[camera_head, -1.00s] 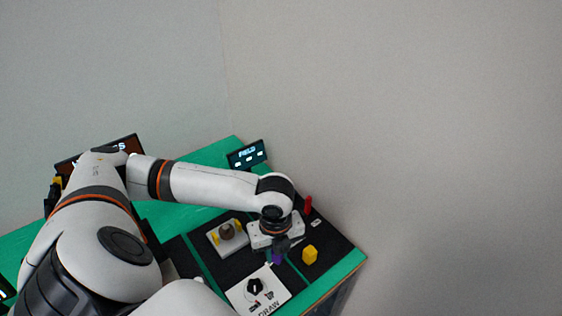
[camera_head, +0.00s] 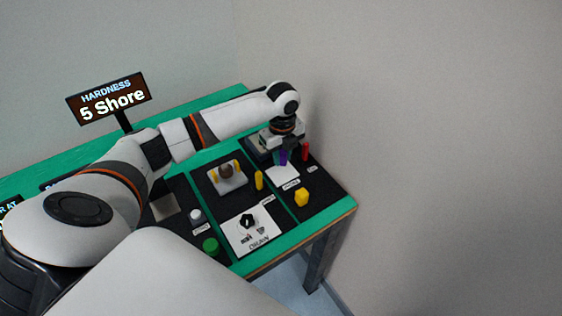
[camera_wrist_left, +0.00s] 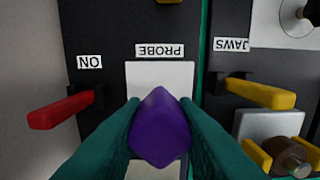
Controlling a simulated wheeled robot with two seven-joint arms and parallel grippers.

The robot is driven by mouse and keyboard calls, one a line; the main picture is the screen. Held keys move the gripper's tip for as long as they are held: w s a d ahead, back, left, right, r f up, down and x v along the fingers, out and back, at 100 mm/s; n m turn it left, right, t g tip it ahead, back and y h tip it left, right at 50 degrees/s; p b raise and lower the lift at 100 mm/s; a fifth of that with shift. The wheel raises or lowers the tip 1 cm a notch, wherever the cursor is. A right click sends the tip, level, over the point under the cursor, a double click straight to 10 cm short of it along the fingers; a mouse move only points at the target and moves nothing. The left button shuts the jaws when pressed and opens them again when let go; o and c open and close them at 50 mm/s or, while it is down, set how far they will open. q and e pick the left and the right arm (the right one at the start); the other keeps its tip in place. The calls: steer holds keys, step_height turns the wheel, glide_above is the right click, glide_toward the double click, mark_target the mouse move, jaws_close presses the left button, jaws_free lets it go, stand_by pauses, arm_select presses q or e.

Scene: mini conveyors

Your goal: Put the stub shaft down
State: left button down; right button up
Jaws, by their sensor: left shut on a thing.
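The stub shaft looks to be the purple faceted piece (camera_wrist_left: 160,128) between my left fingers. It also shows as a small purple spot in the head view (camera_head: 283,158). My left gripper (camera_wrist_left: 160,140) has teal fingers and is shut on it. In the wrist view the piece is over the white plate (camera_wrist_left: 160,78) labelled PROBE; whether it touches the plate I cannot tell. In the head view the gripper is at the back right of the table, behind the visible part of that plate. My right gripper is not in view.
A red lever (camera_wrist_left: 60,109) labelled ON is left of the fingers, and a yellow lever (camera_wrist_left: 260,93) labelled JAWS right. A fixture (camera_head: 231,184) holds a brown piece. A sign (camera_head: 109,98) reads 5 Shore.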

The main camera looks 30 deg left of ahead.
mark_target(282, 165)
arm_select(q)
steer(key=shift+f, duration=0.7)
step_height(282, 165, down, 2)
steer(key=shift+d+f, duration=0.1)
steer(key=shift+f, duration=0.3)
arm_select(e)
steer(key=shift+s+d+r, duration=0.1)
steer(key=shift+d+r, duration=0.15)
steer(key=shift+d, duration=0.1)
arm_select(q)
steer(key=c, duration=1.1)
jaws_free()
steer(key=shift+f, duration=0.15)
steer(key=shift+c, duration=0.2)
step_height(282, 165, up, 12)
steer(key=shift+r+b, duration=0.2)
steer(key=shift+b, duration=0.15)
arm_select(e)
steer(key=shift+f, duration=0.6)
